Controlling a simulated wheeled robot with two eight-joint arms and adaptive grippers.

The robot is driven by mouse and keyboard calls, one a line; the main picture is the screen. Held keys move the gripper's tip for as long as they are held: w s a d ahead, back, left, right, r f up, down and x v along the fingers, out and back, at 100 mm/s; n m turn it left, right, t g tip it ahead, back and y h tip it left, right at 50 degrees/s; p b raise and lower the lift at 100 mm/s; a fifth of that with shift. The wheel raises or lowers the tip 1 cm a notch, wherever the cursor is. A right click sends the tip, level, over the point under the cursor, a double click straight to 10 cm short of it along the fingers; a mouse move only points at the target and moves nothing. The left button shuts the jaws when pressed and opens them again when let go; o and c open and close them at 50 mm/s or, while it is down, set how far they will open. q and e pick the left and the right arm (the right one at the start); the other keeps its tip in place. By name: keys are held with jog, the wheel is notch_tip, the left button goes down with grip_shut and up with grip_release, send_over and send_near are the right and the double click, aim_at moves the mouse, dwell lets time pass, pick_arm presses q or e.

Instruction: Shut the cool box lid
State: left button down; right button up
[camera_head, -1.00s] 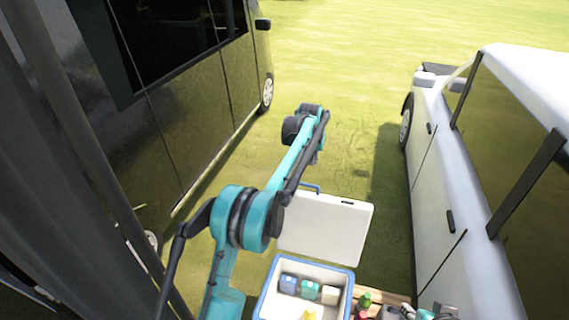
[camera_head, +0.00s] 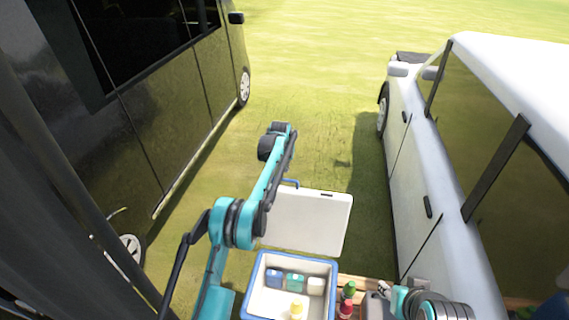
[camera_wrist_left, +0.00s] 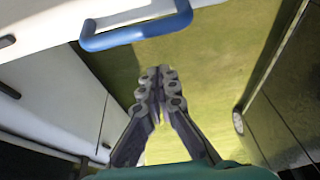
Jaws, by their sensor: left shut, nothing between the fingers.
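The cool box (camera_head: 250,283) is white inside with a blue rim, at the bottom middle of the head view. Its white lid (camera_head: 308,222) stands open and upright at the box's far side. A blue handle shows at the lid's top edge; in the left wrist view the handle (camera_wrist_left: 135,30) is large, at the top. My left arm reaches past the lid's left side in the head view, and its fingers are hidden there. In the left wrist view my left gripper (camera_wrist_left: 160,85) is shut and empty, apart from the handle in the picture.
Several small containers, including a yellow-topped bottle (camera_head: 297,310), sit inside the box. Red and green bottles (camera_head: 347,300) stand beside it near a wooden surface. A dark van (camera_head: 150,110) stands left and a white car (camera_head: 470,160) right, with open grass between.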

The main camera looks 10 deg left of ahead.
pick_arm(q)
jog(key=s, duration=0.3)
jog(key=shift+s, duration=0.3)
dwell(0.3)
